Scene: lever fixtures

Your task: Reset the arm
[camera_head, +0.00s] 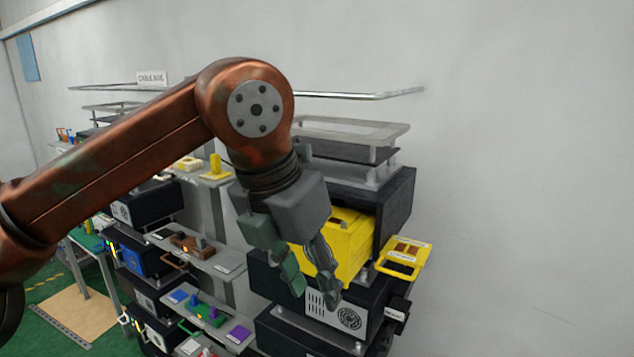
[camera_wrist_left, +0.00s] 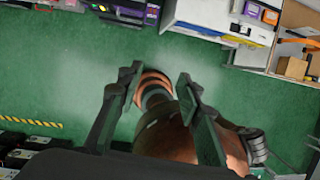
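My left gripper (camera_head: 314,284) hangs from its copper arm, pointing down, in front of the black unit with the yellow box. Its two fingers are apart with nothing between them. In the left wrist view the fingers of the left gripper (camera_wrist_left: 157,84) are also spread. A copper and black arm part of mine shows below and beyond them, over the green floor. My right gripper does not show. The yellow box (camera_head: 355,246) sits in a black housing (camera_head: 395,215), partly hidden by the gripper. A yellow framed fixture (camera_head: 404,258) sticks out to its right.
To the left, grey shelves carry a yellow upright lever (camera_head: 215,164), a brown lever fixture (camera_head: 192,246) and a green lever fixture (camera_head: 205,314). Black units (camera_head: 325,300) stand below the gripper. A metal rail (camera_head: 365,96) runs along the wall. The right side is bare wall.

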